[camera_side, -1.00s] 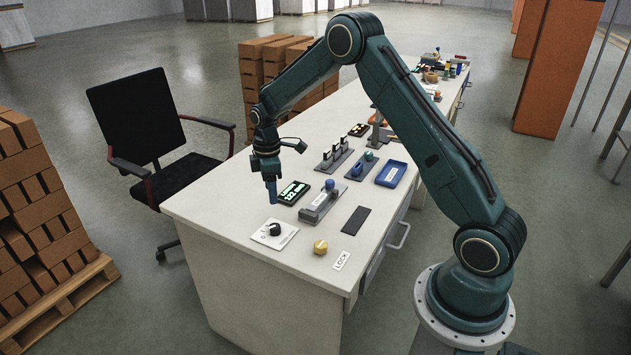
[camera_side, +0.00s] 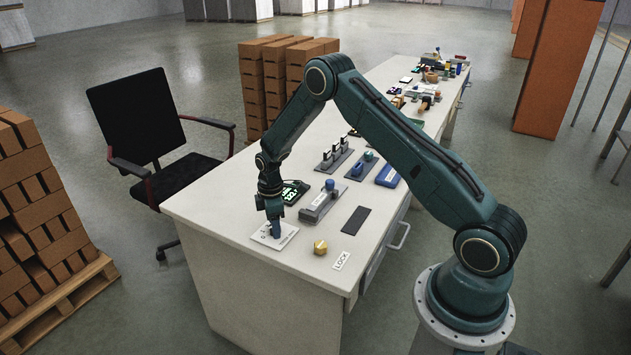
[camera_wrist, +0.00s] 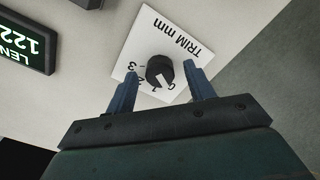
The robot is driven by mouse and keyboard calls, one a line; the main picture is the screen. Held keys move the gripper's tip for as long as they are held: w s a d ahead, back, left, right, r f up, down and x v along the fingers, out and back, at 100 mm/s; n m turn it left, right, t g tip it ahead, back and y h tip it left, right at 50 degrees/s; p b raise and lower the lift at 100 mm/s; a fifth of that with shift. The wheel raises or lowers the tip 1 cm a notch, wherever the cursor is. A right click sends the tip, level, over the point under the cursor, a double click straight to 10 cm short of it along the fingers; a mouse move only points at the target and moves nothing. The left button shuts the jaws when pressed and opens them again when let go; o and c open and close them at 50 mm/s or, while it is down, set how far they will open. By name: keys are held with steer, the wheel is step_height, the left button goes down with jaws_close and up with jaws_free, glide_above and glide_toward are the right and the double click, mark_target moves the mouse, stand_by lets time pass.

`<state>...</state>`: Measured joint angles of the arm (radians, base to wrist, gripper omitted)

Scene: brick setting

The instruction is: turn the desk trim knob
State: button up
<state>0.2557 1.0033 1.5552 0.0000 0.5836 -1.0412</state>
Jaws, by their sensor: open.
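The trim knob (camera_wrist: 159,71) is a black round knob with a white pointer mark, on a white plate (camera_wrist: 196,27) lettered "TRIM mm" with a number scale. In the wrist view the pointer lies toward the low end of the scale, near 0 and 1. My gripper (camera_wrist: 160,88) is open, with one blue finger on either side of the knob and gaps showing between. In the side view my gripper (camera_side: 275,230) points down over the plate (camera_side: 262,239) and hides the knob. I cannot tell whether the fingertips reach down around it.
A lit green display (camera_side: 291,194) stands behind the plate, and a grey slider block (camera_side: 318,205) is to its right. A yellow knob (camera_side: 320,247) and a "LOCK" label (camera_side: 341,261) lie near the front edge. A black chair (camera_side: 145,130) stands left of the desk.

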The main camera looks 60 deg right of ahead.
steer(key=shift+f, duration=0.1)
steer(key=c, duration=1)
steer(key=shift+o, duration=0.2)
steer(key=shift+m, duration=0.4)
steer(key=m, duration=1.1)
steer(key=shift+m, duration=1.9)
